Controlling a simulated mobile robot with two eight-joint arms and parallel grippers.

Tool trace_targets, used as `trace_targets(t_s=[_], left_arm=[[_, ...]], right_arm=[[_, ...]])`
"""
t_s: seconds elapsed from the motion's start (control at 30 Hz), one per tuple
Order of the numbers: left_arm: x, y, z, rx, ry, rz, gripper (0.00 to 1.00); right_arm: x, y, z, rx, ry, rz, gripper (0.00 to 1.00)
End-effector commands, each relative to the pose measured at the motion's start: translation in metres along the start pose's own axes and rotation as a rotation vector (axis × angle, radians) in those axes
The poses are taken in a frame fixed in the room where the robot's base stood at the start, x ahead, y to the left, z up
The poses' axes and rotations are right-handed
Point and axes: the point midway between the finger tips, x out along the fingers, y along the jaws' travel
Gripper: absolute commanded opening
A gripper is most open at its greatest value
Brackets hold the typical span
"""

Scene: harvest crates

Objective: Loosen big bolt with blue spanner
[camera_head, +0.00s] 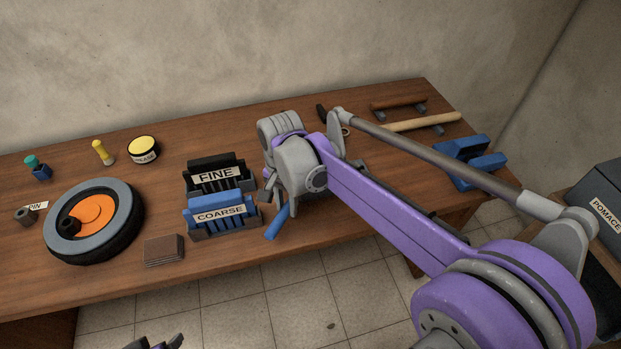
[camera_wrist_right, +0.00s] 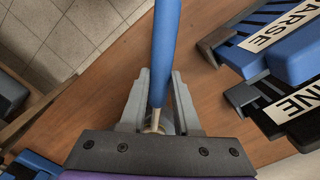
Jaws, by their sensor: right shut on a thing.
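My right gripper (camera_head: 268,190) is above the table, just right of the two labelled racks, partly hidden by its own wrist. In the right wrist view, my right gripper (camera_wrist_right: 160,90) is shut on the blue spanner (camera_wrist_right: 166,45), with a pale shaft between the fingers. Its blue handle (camera_head: 277,222) points toward the table's front edge in the head view; its head cannot be made out.
The black FINE rack (camera_head: 214,162) and blue COARSE rack (camera_head: 220,227) stand mid-table. A brown block (camera_head: 164,250), yellow-lidded tin (camera_head: 144,149) and small bottle (camera_head: 39,169) are leftward. Blue blocks (camera_head: 470,162) and wooden handles (camera_head: 425,121) lie at the right.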

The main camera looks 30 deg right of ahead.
Motion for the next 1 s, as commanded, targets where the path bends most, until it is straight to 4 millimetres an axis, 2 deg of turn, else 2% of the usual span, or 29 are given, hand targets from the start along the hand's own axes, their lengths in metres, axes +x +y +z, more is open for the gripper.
trace_targets(t_s=[0.6, 0.63, 0.8, 1.0], left_arm=[[0.000, 0.000, 0.000, 0.000, 0.000, 0.000, 0.76], [0.000, 0.000, 0.000, 0.000, 0.000, 0.000, 0.76], [0.000, 0.000, 0.000, 0.000, 0.000, 0.000, 0.76], [0.000, 0.000, 0.000, 0.000, 0.000, 0.000, 0.76]], right_arm=[[0.000, -0.016, -0.001, 0.135, 0.000, -0.003, 0.00], [0.000, -0.016, -0.001, 0.135, 0.000, -0.003, 0.27], [0.000, -0.016, -0.001, 0.134, 0.000, -0.003, 0.00], [0.000, -0.016, -0.001, 0.133, 0.000, -0.003, 0.00]])
